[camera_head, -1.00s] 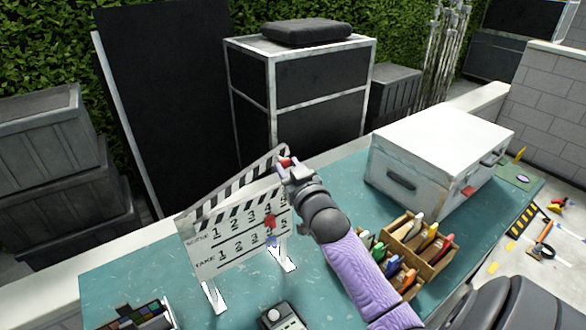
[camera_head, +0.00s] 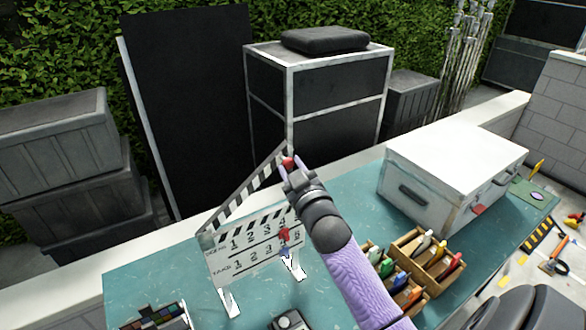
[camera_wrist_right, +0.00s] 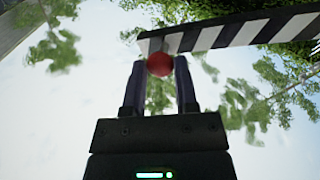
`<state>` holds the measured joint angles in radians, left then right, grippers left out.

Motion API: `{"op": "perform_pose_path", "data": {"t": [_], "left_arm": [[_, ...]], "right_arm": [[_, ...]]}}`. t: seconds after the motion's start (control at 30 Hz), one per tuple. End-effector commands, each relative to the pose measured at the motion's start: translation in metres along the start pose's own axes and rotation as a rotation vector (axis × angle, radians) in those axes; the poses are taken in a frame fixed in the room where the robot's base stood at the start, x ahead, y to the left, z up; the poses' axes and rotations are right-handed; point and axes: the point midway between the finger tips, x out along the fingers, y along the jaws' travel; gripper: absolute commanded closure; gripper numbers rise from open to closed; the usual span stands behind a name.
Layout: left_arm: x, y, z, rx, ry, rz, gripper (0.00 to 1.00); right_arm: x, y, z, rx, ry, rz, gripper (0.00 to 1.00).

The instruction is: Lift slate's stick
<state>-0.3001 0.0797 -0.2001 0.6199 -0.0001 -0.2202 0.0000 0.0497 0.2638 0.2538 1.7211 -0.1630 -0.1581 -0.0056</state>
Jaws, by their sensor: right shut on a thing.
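The slate (camera_head: 250,250) is a white clapperboard with scene and take numbers, standing on white feet on the teal table. Its black-and-white striped stick (camera_head: 243,193) is tilted up, its right end raised well clear of the board. A red knob (camera_head: 288,162) is at the raised end. My right gripper (camera_head: 290,170) is at that end, shut on the red knob. In the right wrist view the knob (camera_wrist_right: 160,64) sits between the fingertips (camera_wrist_right: 160,68), just under the striped stick (camera_wrist_right: 235,33). My left gripper is not in view.
A white case (camera_head: 455,165) stands on the table at the right. A wooden box of colored markers (camera_head: 425,262) is in front of it. A small grey device (camera_head: 288,321) and a color chart (camera_head: 150,318) are at the front edge.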

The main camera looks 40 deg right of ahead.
Motion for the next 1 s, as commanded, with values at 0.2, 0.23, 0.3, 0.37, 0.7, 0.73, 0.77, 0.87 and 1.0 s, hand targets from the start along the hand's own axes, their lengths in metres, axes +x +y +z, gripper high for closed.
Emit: {"op": "perform_pose_path", "data": {"t": [0.2,0.23,0.3,0.37,0.7,0.73,0.77,0.87,1.0], "left_arm": [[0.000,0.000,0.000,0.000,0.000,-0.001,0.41],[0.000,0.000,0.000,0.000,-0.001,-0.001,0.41],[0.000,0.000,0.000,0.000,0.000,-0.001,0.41],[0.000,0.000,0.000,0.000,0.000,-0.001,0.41],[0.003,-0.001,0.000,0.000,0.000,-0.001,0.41],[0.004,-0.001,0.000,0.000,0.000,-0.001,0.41],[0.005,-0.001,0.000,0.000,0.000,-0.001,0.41],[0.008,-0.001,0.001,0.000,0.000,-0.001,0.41],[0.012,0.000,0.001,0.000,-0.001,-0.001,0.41]], "right_arm": [[0.000,0.000,0.000,0.001,0.000,0.000,0.40],[0.000,0.000,0.000,0.001,0.000,0.000,0.33],[0.000,0.000,0.000,0.001,0.000,0.000,0.28],[0.000,0.000,0.000,0.001,0.000,0.000,0.28],[-0.024,-0.001,0.002,0.001,-0.001,-0.001,0.28],[-0.031,-0.001,0.002,0.001,-0.001,-0.001,0.28],[-0.039,-0.001,0.002,0.001,-0.001,-0.002,0.28],[-0.062,-0.001,0.003,0.001,-0.003,-0.001,0.28],[-0.087,-0.001,0.002,0.002,-0.002,-0.001,0.28]]}}
